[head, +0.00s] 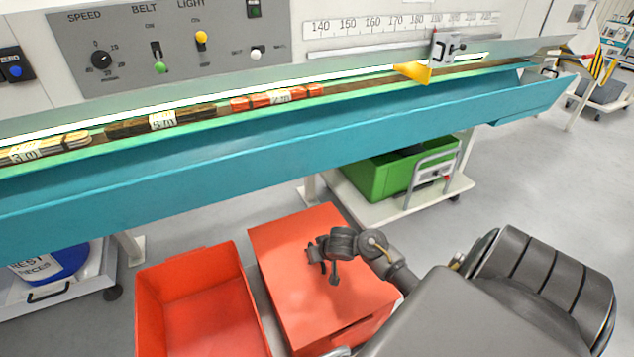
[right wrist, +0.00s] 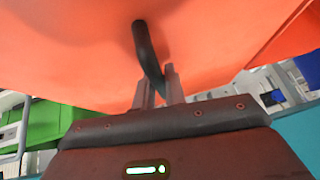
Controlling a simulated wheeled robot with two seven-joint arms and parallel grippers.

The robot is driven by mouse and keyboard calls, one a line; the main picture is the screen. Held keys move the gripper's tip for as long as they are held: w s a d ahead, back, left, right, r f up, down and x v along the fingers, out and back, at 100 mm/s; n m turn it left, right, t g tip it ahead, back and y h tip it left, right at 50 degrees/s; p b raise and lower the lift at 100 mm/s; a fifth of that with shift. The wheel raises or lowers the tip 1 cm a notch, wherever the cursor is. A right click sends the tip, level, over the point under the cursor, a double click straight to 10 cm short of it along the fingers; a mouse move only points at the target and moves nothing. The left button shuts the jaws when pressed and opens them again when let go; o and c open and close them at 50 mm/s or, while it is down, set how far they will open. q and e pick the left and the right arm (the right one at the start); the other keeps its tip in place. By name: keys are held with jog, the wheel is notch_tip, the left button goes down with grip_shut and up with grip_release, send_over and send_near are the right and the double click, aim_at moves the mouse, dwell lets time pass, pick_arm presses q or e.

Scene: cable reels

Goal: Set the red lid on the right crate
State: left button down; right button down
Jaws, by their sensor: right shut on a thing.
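Two red crates stand on the floor below the conveyor in the head view. The left crate (head: 172,296) is open on top and looks empty. The flat red lid (head: 285,247) covers the top of the right crate (head: 352,338); I cannot tell whether it rests fully on the rim or sits slightly above it. My right gripper (head: 323,262) is over the lid, shut on its dark handle. In the right wrist view, the fingers (right wrist: 159,86) close around the handle (right wrist: 146,46), with the red lid (right wrist: 75,45) behind it. My left gripper is out of view.
A teal conveyor trough (head: 270,150) crosses above the crates, carrying several labelled cable bundles (head: 277,98). A green crate (head: 390,176) stands on a low white cart behind. A blue container (head: 55,268) is at the left. Grey floor is free at the right.

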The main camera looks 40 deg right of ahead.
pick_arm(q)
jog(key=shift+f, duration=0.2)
pick_arm(e)
jog(key=shift+f, duration=0.55)
jog(key=c, duration=1.4)
grip_release()
jog(key=shift+o, duration=0.2)
